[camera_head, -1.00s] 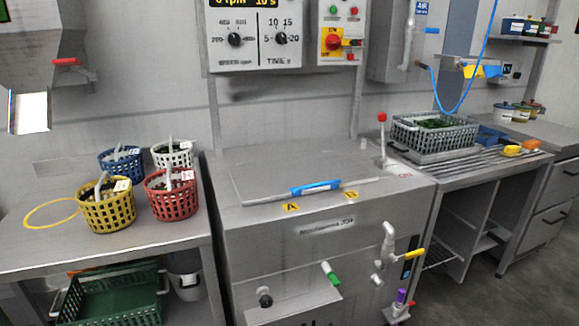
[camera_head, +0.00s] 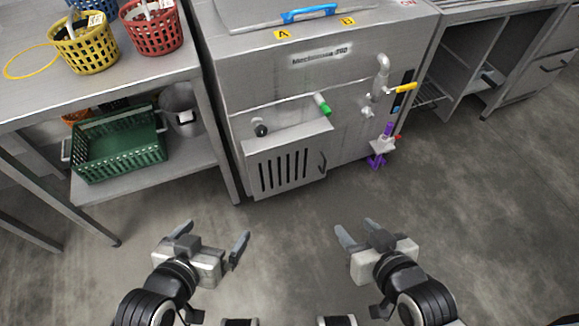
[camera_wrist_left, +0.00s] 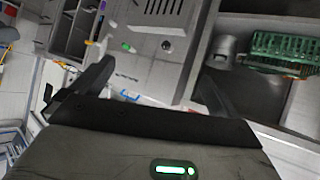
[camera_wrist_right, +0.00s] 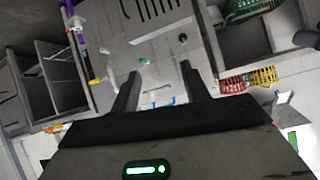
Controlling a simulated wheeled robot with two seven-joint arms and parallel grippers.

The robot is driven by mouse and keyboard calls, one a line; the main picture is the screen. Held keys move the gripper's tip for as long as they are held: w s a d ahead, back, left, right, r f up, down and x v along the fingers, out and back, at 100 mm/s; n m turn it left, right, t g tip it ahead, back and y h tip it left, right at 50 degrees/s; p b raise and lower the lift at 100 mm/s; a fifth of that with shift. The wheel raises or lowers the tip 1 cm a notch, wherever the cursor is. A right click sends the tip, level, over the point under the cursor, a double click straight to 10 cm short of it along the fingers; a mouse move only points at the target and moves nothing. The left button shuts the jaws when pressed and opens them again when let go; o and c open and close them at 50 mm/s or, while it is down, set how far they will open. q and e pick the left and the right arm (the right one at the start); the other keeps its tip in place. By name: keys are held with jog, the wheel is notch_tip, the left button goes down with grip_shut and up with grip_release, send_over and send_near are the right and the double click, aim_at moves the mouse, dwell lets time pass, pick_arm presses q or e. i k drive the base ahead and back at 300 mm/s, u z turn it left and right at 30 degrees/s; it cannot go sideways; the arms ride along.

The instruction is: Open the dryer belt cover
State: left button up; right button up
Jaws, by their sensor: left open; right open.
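A grey slotted panel (camera_head: 298,150) with a dark handle (camera_head: 322,163) sits low on the front of the steel machine; it looks like the belt cover and looks shut. Its slots also show at the top of the left wrist view (camera_wrist_left: 165,12) and of the right wrist view (camera_wrist_right: 148,8). My left gripper (camera_head: 212,240) is open and empty, in front of the machine and left of the panel. My right gripper (camera_head: 357,230) is open and empty, in front and to the right of the handle. Both are apart from the machine.
A green knob (camera_head: 322,104) and a dark knob (camera_head: 261,130) sit above the panel. A yellow-handled tap (camera_head: 404,88) and a purple fitting (camera_head: 377,160) are at right. A shelf with a green crate (camera_head: 120,150) stands at left. The floor (camera_head: 290,235) before the machine is clear.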

aim_at(279, 168)
jog(key=u, duration=1.2)
jog(key=k, duration=0.4)
jog(key=z, duration=0.65)
jog(key=i, duration=0.95)
jog(key=z, duration=0.05)
